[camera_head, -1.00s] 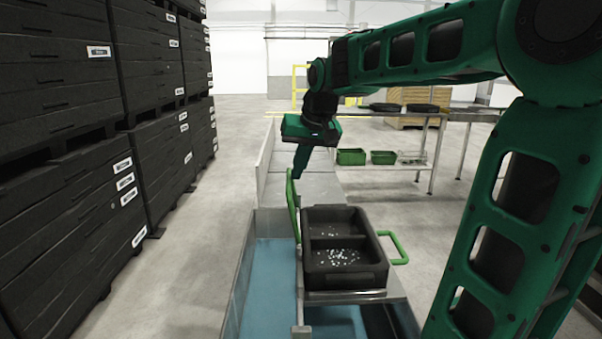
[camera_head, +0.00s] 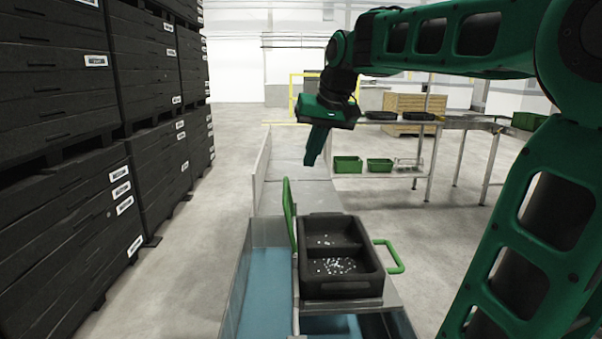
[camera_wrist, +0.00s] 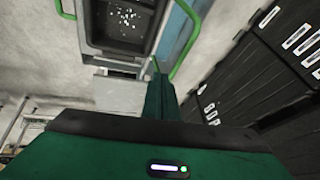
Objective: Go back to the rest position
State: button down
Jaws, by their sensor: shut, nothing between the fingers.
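My gripper (camera_head: 312,160) hangs from the green arm above the far side of the washer, pointing down, shut and empty. It is above and apart from the black two-compartment tray (camera_head: 372,284). The tray holds small pale pieces in both compartments and sits on a metal shelf of the washer. In the wrist view my gripper (camera_wrist: 161,78) points toward the tray (camera_wrist: 98,45), which shows at the top.
A green upright handle (camera_head: 289,215) stands left of the tray and a green loop handle (camera_head: 397,257) right of it. Stacked black crates (camera_head: 75,190) line the left. A metal table (camera_head: 440,122) with green bins (camera_head: 347,165) below stands behind. Open floor lies between.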

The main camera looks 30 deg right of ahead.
jog(key=shift+v, duration=2.2)
jog(key=s+f+m+g, duration=0.2)
jog(key=s+f+g, duration=0.3)
jog(key=s+f, duration=2.2)
jog(key=shift+a, duration=0.4)
jog(key=shift+w+f, duration=0.1)
jog(key=shift+w+f, duration=0.2)
jog(key=shift+w, duration=0.3)
